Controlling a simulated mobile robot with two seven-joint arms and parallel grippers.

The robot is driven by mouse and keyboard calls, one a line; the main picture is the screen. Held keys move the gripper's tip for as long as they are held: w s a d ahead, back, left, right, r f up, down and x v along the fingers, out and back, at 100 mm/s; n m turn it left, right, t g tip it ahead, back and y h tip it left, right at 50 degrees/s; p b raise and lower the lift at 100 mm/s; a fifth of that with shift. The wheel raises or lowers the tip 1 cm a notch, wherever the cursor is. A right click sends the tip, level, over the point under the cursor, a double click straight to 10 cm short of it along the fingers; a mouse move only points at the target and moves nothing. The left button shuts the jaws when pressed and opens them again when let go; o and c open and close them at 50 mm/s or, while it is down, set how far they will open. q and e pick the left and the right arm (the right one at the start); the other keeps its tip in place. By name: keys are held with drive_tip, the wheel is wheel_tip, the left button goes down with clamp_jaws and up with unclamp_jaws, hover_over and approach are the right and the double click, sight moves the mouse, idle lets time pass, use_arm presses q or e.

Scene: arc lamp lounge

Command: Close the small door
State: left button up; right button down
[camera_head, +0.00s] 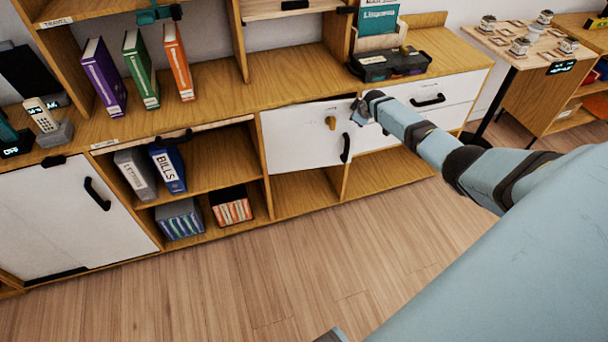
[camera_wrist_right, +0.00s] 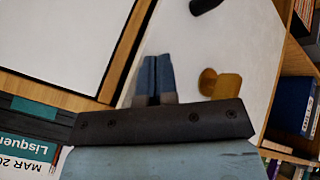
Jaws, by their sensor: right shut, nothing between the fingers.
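The small white door (camera_head: 300,140) is in the cabinet's front. It has a black handle (camera_head: 346,148) near its right edge and a brass knob (camera_head: 331,123). It looks nearly flush with the cabinet; I cannot tell whether a small gap is left. My right gripper (camera_head: 358,112) is at the door's upper right corner, shut and empty. In the right wrist view its fingers (camera_wrist_right: 153,80) are in front of the white panel beside the brass knob (camera_wrist_right: 220,85); contact is unclear. My left gripper is not in view.
White drawers (camera_head: 435,98) adjoin the door's right side. A black case (camera_head: 390,65) stands on the countertop above. Open shelves with binders (camera_head: 167,168) are to the left, and a larger white door (camera_head: 70,215) beyond. The wooden floor (camera_head: 270,270) in front is clear.

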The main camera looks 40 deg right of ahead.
drive_tip(key=shift+w+d+b, duration=0.35)
drive_tip(key=shift+w+d, duration=0.2)
drive_tip(key=shift+w, duration=0.3)
